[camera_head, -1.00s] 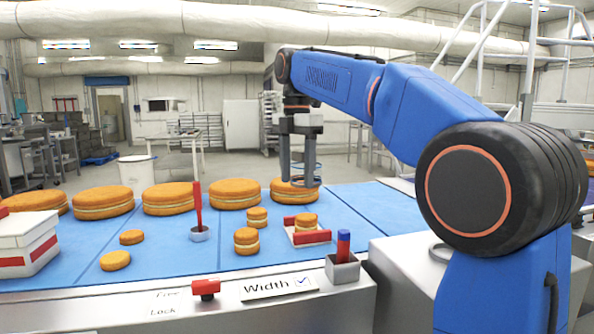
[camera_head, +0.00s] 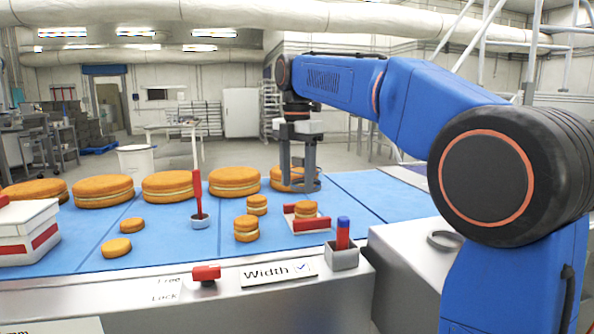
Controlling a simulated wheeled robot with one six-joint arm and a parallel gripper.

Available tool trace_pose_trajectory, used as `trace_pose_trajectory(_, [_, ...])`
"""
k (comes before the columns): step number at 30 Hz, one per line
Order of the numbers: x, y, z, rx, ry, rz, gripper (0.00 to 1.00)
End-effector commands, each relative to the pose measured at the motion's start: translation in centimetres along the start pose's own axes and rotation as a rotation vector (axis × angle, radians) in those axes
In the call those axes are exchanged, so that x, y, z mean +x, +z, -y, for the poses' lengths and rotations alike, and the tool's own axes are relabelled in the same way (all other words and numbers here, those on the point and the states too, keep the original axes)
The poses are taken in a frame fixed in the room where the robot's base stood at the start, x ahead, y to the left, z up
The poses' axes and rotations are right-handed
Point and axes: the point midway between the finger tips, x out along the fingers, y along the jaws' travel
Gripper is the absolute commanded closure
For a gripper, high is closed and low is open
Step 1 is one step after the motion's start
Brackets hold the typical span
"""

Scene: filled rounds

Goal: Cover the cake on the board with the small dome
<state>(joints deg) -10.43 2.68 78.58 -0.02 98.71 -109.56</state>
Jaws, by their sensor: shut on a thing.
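My gripper (camera_head: 301,182) points down, its two dark fingers apart around a see-through thing. This seems to be the small dome, whose clear wall hardly shows now. The cake (camera_head: 305,209) is a small orange round with a pale filling. It sits on the white board (camera_head: 290,211), between red bars on the blue belt. My gripper is above the board, slightly left of the cake in the picture, and apart from it. One large filled round (camera_head: 280,184) is partly hidden behind my fingers.
A grey holder (camera_head: 342,257) with a red-blue stick stands in front. The belt right of the board is clear.

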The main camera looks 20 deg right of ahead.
Motion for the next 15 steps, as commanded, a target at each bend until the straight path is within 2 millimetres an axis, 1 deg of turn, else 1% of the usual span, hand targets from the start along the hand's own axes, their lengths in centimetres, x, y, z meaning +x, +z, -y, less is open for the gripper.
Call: trace_pose_trajectory(15, [3.8,0.0,0.1,0.000,-0.002,-0.001,0.66])
